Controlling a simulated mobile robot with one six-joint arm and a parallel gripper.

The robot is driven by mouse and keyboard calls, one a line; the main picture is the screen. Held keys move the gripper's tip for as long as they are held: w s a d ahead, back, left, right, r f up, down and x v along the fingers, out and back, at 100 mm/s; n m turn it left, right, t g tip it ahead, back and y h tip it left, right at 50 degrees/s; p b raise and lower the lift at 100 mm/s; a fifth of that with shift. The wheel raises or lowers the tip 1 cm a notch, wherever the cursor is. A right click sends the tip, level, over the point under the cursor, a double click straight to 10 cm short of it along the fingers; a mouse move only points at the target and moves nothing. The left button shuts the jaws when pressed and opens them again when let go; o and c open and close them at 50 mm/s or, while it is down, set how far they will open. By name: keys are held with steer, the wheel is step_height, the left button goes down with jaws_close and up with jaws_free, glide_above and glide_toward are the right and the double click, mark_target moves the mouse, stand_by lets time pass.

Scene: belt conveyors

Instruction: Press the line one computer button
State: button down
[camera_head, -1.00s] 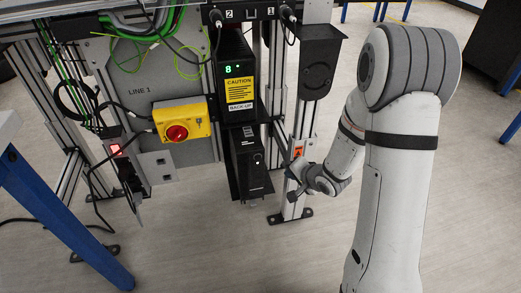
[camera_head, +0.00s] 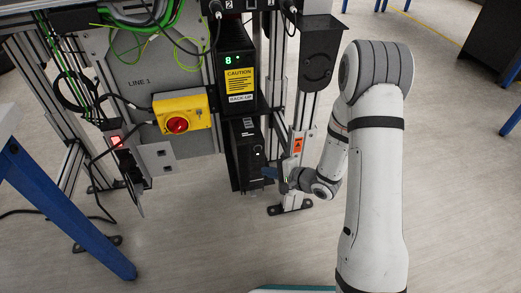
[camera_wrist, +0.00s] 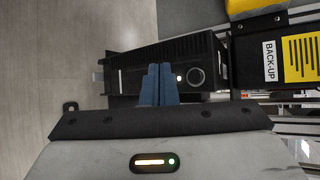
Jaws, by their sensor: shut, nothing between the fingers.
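The line one computer is a black box (camera_head: 243,157) mounted low under the LINE 1 panel, below the box with the green display. In the wrist view the computer (camera_wrist: 135,58) lies sideways, with a round ringed button (camera_wrist: 196,75) and a small lit light (camera_wrist: 178,78) on its front. My gripper (camera_head: 268,172) is shut and empty, at the lower front of the computer. In the wrist view its blue fingertips (camera_wrist: 159,68) overlap the computer's front, to the left of the light and the button. Contact cannot be told.
A yellow box with a red rotary switch (camera_head: 177,124) is left of the computer. The BACK-UP unit (camera_head: 236,75) is above it. A metal post (camera_head: 298,160) stands close on the right. A blue table leg (camera_head: 60,205) is at left; floor in front is clear.

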glide_toward(253, 152)
steer(key=a+f, duration=0.2)
steer(key=a, duration=0.1)
steer(key=shift+w+a+p, duration=0.2)
steer(key=shift+w+p, duration=0.15)
steer(key=shift+w, duration=0.25)
steer(key=shift+w+a+r+p, duration=0.1)
steer(key=shift+w+a+p, duration=0.1)
steer(key=shift+p, duration=0.35)
stand_by(1.2)
steer(key=shift+w+p, duration=0.35)
steer(key=shift+w, duration=0.1)
stand_by(0.6)
steer(key=shift+s, duration=0.15)
steer(key=shift+s+d+p, duration=0.2)
steer(key=shift+s+p, duration=0.2)
steer(key=shift+s, duration=0.2)
steer(key=shift+s, duration=0.1)
